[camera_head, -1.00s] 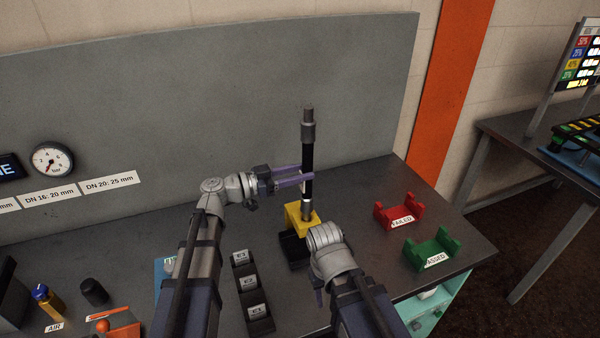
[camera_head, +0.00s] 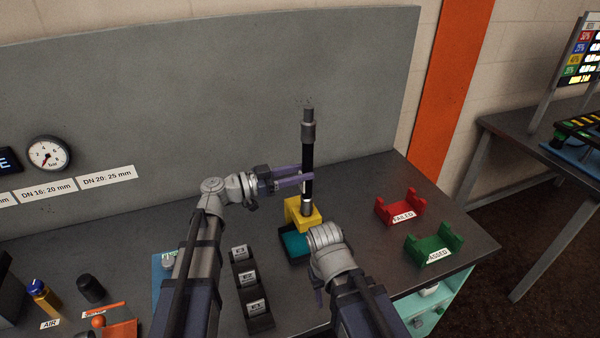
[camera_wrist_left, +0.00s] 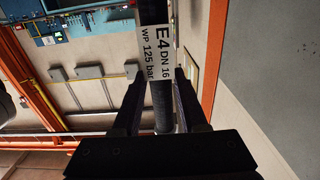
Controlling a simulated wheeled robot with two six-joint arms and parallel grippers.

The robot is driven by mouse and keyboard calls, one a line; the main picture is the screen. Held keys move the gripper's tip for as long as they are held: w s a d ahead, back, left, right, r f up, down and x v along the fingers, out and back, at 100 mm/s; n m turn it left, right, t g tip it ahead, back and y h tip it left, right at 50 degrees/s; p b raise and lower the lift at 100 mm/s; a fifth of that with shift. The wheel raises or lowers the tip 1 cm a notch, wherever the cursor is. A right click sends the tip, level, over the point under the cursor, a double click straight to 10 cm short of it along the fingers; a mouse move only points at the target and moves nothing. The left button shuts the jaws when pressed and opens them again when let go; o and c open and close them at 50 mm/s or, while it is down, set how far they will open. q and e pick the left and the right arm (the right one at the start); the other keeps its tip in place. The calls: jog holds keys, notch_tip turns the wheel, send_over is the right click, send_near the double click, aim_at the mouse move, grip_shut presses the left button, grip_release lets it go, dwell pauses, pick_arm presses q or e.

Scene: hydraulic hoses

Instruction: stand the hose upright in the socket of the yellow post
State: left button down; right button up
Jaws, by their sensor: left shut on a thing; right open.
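The hose (camera_head: 308,158) is black with grey metal end fittings and stands upright, its lower fitting at the top of the yellow post (camera_head: 293,212). How deep it sits in the socket is hard to tell. My left gripper (camera_head: 309,178) comes in from the left and is shut on the hose below its middle. In the left wrist view the hose (camera_wrist_left: 163,118) runs between the fingers, with a white label reading E4, DN 16. My right gripper (camera_head: 319,296) is low in front of the post, mostly hidden by its own wrist, open and apart from the hose.
A red FAILED cradle (camera_head: 399,208) and a green PASSED cradle (camera_head: 434,247) stand empty at right. A dark rack of labelled blocks (camera_head: 246,282) is at front left. A grey panel (camera_head: 200,100) rises behind.

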pick_arm(q)
jog(key=shift+f, duration=0.15)
jog(key=shift+c, duration=1.8)
grip_release()
jog(key=v, duration=0.7)
jog(key=shift+a, duration=0.4)
jog(key=shift+s, duration=0.25)
